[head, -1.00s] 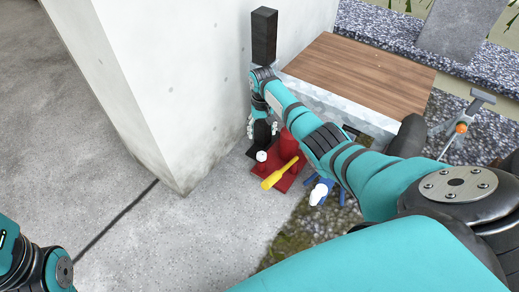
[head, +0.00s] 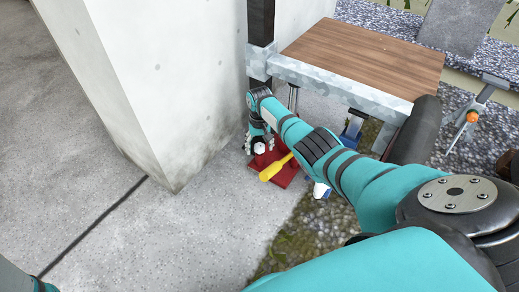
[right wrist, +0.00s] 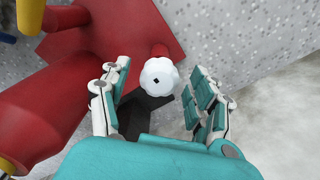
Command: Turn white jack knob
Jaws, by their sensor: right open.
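The white jack knob (right wrist: 160,77) is a small lobed knob with a dark centre, on a short red stem of the red jack (right wrist: 110,35). My right gripper (right wrist: 157,82) is open, with one finger on each side of the knob and a visible gap to each. In the head view, the white knob (head: 259,147) shows at the tips of my right gripper (head: 256,145), low beside the red jack (head: 287,178). My forearm hides part of the jack. My left gripper is out of view; only a bit of its arm shows at the lower left.
A yellow handle (head: 276,167) lies across the red jack. A blue jack (head: 352,125) and another white knob (head: 320,190) are partly behind my right arm. A wood-topped metal bench (head: 365,68) and a concrete pillar (head: 170,90) stand close by. Open floor (head: 190,235) lies in front.

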